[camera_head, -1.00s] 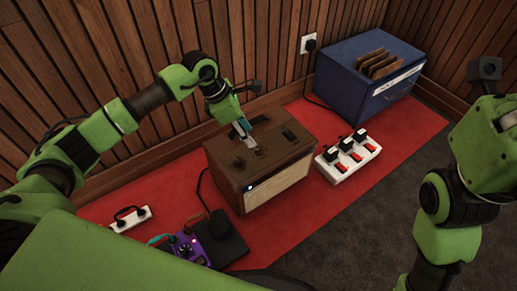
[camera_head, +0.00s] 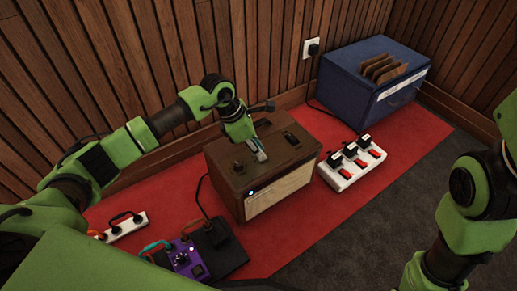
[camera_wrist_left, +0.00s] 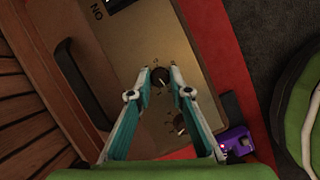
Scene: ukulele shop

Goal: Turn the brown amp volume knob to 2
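The brown amp (camera_head: 219,179) stands on the red mat, its control panel on top. My left gripper (camera_head: 261,156) points down at the panel, fingers apart. In the left wrist view the open fingertips (camera_wrist_left: 160,72) stand on either side of a dark round knob (camera_wrist_left: 160,78) with a pale pointer mark. I cannot tell whether they touch it. A second dark knob (camera_wrist_left: 180,123) sits lower on the panel; a knob also shows left of the gripper in the head view (camera_head: 238,166). The knob's numbers are too small to read. My right arm shows at the right, its gripper out of view.
A dark handle (camera_wrist_left: 82,86) lies along the amp's top. A purple pedal (camera_head: 186,259), a black box (camera_head: 232,253) and a white power strip (camera_head: 124,228) lie in front and left. The wood wall is behind.

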